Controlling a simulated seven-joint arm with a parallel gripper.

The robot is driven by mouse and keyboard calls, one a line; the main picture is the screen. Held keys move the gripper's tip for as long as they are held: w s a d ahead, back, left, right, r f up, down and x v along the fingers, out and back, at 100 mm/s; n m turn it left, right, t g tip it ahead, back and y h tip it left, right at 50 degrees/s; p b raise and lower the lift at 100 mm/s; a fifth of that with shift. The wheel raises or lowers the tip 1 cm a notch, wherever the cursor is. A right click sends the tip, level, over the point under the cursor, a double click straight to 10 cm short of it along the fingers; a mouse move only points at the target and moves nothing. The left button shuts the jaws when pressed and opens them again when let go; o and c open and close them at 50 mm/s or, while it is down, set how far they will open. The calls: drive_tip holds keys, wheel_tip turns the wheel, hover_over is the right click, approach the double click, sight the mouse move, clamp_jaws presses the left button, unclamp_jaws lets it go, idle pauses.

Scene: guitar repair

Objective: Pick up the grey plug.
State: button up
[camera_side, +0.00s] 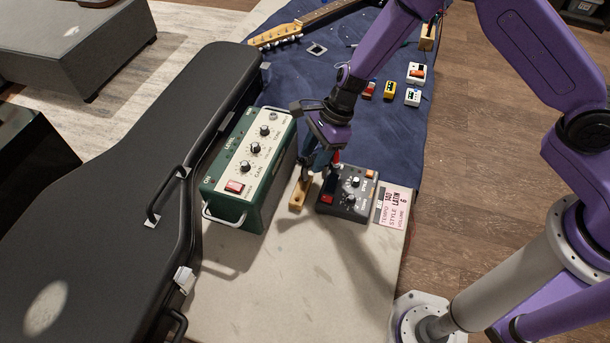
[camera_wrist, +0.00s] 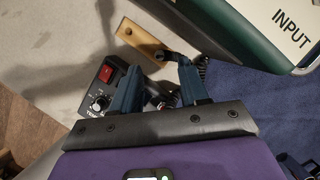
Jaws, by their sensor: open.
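A dark grey plug (camera_wrist: 171,56) shows in the wrist view at the near end of a small wooden block (camera_wrist: 140,38) with holes; I cannot tell if it sits in the block. A dark coiled cord (camera_wrist: 203,68) shows beside it. My gripper (camera_wrist: 158,66) is open, with its blue fingers apart; the right fingertip is close to the plug, and contact is unclear. In the side view my gripper (camera_side: 318,172) points down over the far end of the wooden block (camera_side: 298,194), and the plug cannot be made out clearly there.
A green amplifier (camera_side: 250,165) stands left of the block. A black box (camera_side: 347,195) with knobs and a red switch stands close on the right, beside a pink card (camera_side: 393,206). Small pedals (camera_side: 413,97) lie on the blue cloth (camera_side: 345,50). The front tabletop (camera_side: 300,280) is clear.

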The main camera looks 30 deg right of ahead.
sight(305, 171)
drive_tip(key=shift+x, duration=2.3)
drive_tip(key=shift+a+r, duration=0.1)
drive_tip(key=shift+a, duration=0.05)
clamp_jaws()
